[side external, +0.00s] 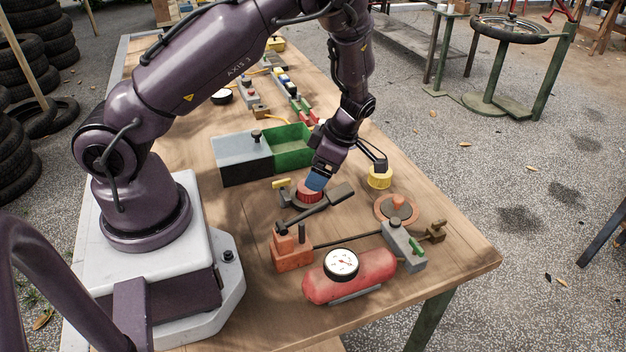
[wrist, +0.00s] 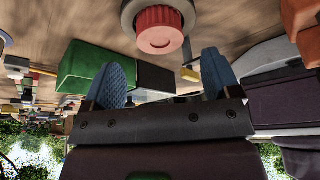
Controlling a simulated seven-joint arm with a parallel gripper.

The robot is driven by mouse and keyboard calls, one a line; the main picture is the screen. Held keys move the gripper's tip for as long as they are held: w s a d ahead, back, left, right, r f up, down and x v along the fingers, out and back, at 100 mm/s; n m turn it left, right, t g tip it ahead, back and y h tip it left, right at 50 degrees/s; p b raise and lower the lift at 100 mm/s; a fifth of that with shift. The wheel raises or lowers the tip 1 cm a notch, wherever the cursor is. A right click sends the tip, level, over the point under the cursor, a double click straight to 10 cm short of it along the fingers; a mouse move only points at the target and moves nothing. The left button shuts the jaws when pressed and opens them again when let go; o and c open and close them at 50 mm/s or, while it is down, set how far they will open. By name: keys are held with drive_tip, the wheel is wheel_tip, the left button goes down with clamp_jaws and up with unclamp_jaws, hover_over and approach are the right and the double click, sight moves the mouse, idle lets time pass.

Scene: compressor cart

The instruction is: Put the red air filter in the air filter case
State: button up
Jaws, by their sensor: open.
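The red air filter (side external: 307,191) is a short ridged cylinder. It also shows in the wrist view (wrist: 160,27), projecting from a grey round ring that looks like the air filter case (wrist: 128,18). In the side view the case (side external: 298,203) is a dark round base on the table around the filter's lower part; how deep the filter sits is unclear. My gripper (side external: 315,182) is just above the filter, pointing down. In the wrist view its blue fingers (wrist: 168,75) are spread and empty, with the filter beyond their tips.
A dark flat flap (side external: 341,193) stands right of the case. A grey and green box (side external: 243,160) lies behind. A yellow round part (side external: 380,178), an orange-topped disc (side external: 397,208), an orange block (side external: 291,248) and a red tank with gauge (side external: 350,277) crowd nearby. The front right table corner is clear.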

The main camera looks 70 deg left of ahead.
drive_tip(key=s+d+r+m+t+h, duration=0.1)
drive_tip(key=d+r+m+t+h, duration=0.1)
drive_tip(key=d+r+m, duration=0.5)
drive_tip(key=s+d+r+m+t+h, duration=0.15)
drive_tip(key=r+m, duration=0.35)
drive_tip(key=r, duration=0.6)
drive_tip(key=s+d+r+m+t+y, duration=0.1)
drive_tip(key=s+d+r+m+t, duration=0.2)
drive_tip(key=s+r+m, duration=0.6)
drive_tip(key=r+m+t, duration=0.1)
drive_tip(key=m+t, duration=0.1)
drive_tip(key=m, duration=0.6)
drive_tip(key=shift+s+t, duration=0.35)
drive_tip(key=shift+s, duration=0.05)
